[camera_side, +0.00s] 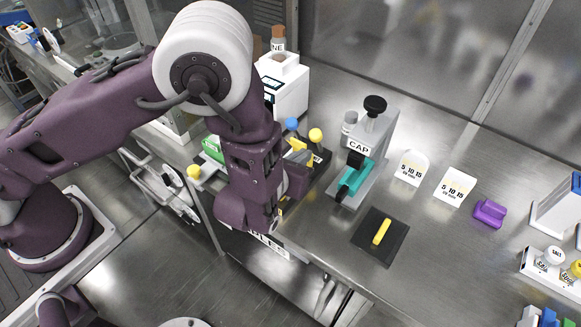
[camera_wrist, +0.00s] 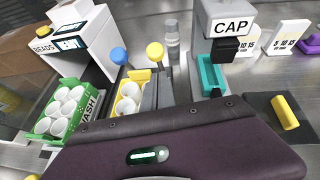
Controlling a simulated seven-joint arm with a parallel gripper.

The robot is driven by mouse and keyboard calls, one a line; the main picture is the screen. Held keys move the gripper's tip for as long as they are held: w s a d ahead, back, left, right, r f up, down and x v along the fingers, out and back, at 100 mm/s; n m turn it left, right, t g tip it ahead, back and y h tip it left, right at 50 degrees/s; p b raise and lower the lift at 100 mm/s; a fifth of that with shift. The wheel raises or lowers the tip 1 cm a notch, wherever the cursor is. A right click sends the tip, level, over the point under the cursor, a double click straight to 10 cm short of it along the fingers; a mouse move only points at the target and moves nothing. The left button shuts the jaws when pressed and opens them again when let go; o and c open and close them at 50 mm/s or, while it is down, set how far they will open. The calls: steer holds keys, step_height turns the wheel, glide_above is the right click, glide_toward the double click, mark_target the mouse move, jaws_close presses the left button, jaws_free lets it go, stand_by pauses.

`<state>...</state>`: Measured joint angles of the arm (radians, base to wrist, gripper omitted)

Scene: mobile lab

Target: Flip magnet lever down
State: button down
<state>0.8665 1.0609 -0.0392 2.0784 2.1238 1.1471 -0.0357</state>
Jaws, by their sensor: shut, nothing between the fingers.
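Two ball-topped levers stand upright behind the yellow tube holder: a blue knob (camera_side: 291,123) and a yellow knob (camera_side: 316,134). In the wrist view the blue knob (camera_wrist: 118,56) is left of the yellow knob (camera_wrist: 155,50). The yellow holder (camera_wrist: 128,90) carries white tubes on a dark base. My gripper (camera_side: 296,182) is low over the bench's front edge, in front of this station, and is shut and empty. Its fingertips are hidden; its purple housing (camera_wrist: 170,145) fills the bottom of the wrist view.
A green WASH rack (camera_wrist: 62,108) and white BEADS box (camera_wrist: 85,45) are left. Another yellow knob (camera_side: 194,171) is beside the rack. The grey CAP press (camera_side: 372,140) stands close on the right. Beyond lies a black mat (camera_side: 368,248) with a yellow bar (camera_side: 381,232).

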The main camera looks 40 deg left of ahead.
mark_target(319, 131)
steer(key=shift+w+a+r, duration=0.1)
steer(key=shift+w+r, duration=0.1)
steer(key=shift+w, duration=0.4)
steer(key=shift+w+a+r, duration=0.1)
steer(key=shift+w+r, duration=0.1)
steer(key=shift+w, duration=0.35)
steer(key=shift+r, duration=0.1)
steer(key=shift+w+r+g, duration=0.55)
steer(key=shift+w+g, duration=0.05)
steer(key=shift+g, duration=0.2)
steer(key=shift+w+r+g, duration=0.3)
steer(key=shift+w+g, duration=0.15)
steer(key=shift+w, duration=0.1)
steer(key=shift+w+r+g, duration=0.25)
steer(key=shift+w+g, duration=0.2)
steer(key=shift+w, duration=0.1)
steer(key=shift+w+r, duration=0.2)
steer(key=shift+w, duration=0.4)
steer(key=shift+w+r, duration=0.2)
steer(key=shift+w, duration=0.4)
steer(key=shift+w+r, duration=0.1)
steer(key=shift+w, duration=1.55)
